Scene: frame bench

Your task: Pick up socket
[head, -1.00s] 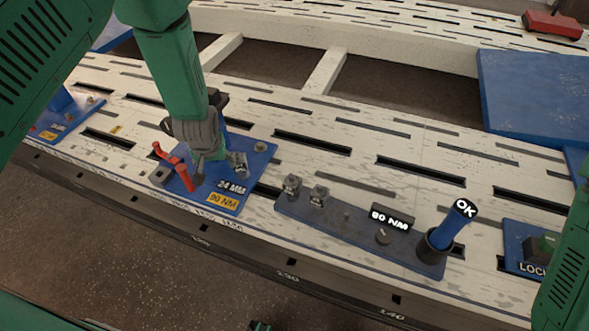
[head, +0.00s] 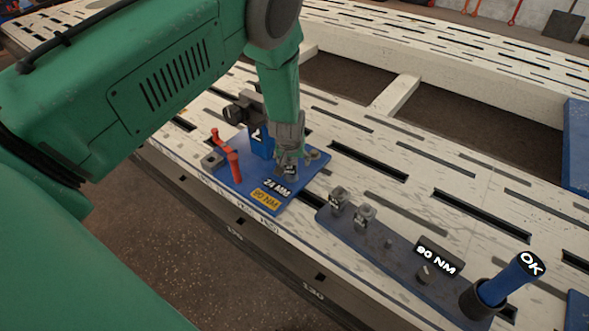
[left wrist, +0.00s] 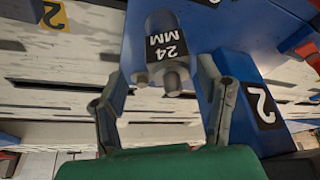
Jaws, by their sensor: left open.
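A grey metal socket with a black 24 MM label (left wrist: 165,48) is on the blue plate (head: 225,174). In the left wrist view it sits ahead of my open left gripper (left wrist: 163,80), with its near end roughly between the fingertips. I see no clear contact. In the head view the left gripper (head: 288,157) points down at the same socket (head: 290,170) and partly hides it. My right gripper is not in view.
A red handle (head: 230,158) and a blue block marked 2 (head: 261,143) stand close to the gripper. A dark plate to the right holds two grey metal pieces (head: 338,200) (head: 364,216), a 90 NM sign (head: 436,257) and a blue OK tool (head: 508,280).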

